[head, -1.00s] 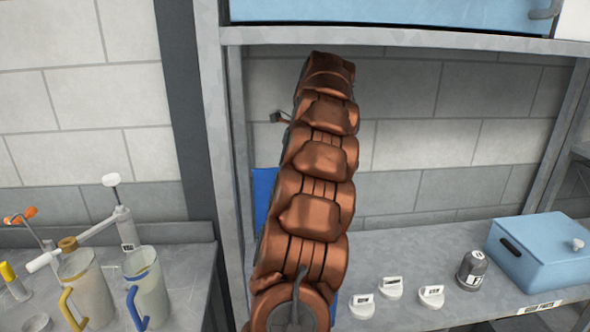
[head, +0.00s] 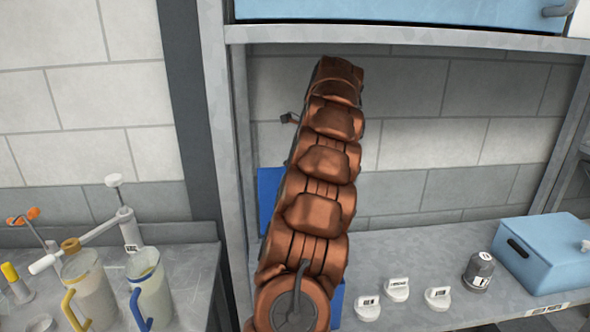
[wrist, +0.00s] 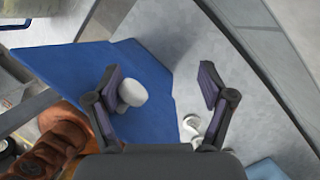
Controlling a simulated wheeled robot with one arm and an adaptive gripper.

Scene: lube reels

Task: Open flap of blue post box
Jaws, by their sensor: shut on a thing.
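The blue post box shows in the head view only as blue patches beside my arm (head: 269,198), which hides most of it. I cannot tell how far the flap stands open. My gripper is hidden in the head view.
A grey upright post (head: 212,160) stands left of my arm. To the right, the shelf holds several white tags, a dark canister (head: 478,270) and a light blue lidded box (head: 545,255). Two jugs stand on the left bench. A blue cabinet (head: 400,10) is above.

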